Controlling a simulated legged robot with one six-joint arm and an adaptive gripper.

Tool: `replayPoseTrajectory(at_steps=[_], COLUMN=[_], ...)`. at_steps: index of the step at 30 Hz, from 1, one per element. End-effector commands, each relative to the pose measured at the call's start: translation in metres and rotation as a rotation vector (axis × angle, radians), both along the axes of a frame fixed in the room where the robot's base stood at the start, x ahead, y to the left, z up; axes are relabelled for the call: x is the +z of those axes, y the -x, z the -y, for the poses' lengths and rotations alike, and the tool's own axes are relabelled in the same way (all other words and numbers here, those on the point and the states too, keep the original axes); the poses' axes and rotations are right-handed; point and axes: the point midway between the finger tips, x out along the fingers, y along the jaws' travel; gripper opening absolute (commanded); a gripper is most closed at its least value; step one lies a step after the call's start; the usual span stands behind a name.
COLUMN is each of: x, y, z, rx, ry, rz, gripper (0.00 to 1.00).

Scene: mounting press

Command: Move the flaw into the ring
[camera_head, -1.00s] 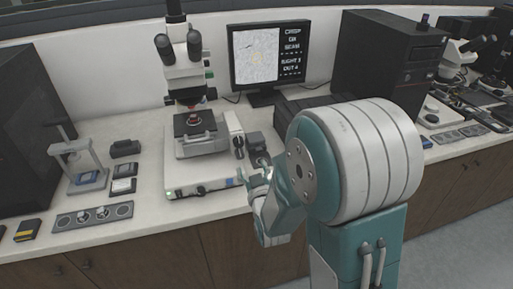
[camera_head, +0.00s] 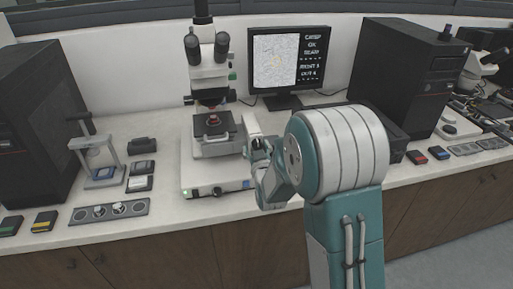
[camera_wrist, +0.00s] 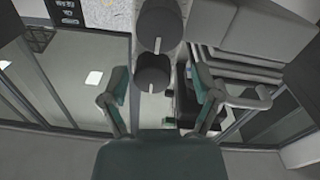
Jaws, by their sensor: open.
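The monitor (camera_head: 289,62) shows a pale speckled picture with a faint yellowish mark. Text lines stand beside it, too small to read surely. The flaw and the ring cannot be told apart there. The microscope (camera_head: 209,70) stands left of the monitor, with its dark stage (camera_head: 204,140) under the lens. My gripper (camera_head: 262,150) is at the right side of the microscope. In the wrist view, the open fingers of my gripper (camera_wrist: 161,92) spread either side of a dark lower knob (camera_wrist: 153,80). A second dark knob (camera_wrist: 161,24) is above it. I see no clear contact.
A black computer tower (camera_head: 402,75) stands right of the monitor. A small press stand (camera_head: 95,160), small cases and a tray with round holes (camera_head: 108,211) lie on the left counter. The counter's front edge runs below the microscope.

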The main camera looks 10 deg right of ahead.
Motion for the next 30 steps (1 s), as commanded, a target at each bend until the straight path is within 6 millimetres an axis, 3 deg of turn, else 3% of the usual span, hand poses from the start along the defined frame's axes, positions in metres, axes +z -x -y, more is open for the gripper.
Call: replayPoseTrajectory(at_steps=[2, 7, 8, 20, 30], x=[0.0001, 0.0001, 0.0001, -0.0006, -0.0005], y=[0.0001, 0.0001, 0.0000, -0.0001, -0.0002], z=[0.0014, 0.0035, 0.0036, 0.0020, 0.0013], rx=[-0.001, -0.001, -0.001, -0.003, -0.001], ry=[-0.001, -0.003, -0.003, -0.027, -0.219], rz=[0.000, 0.000, 0.000, -0.002, -0.001], gripper=[0.80, 0.09, 0.00, 0.00, 0.00])
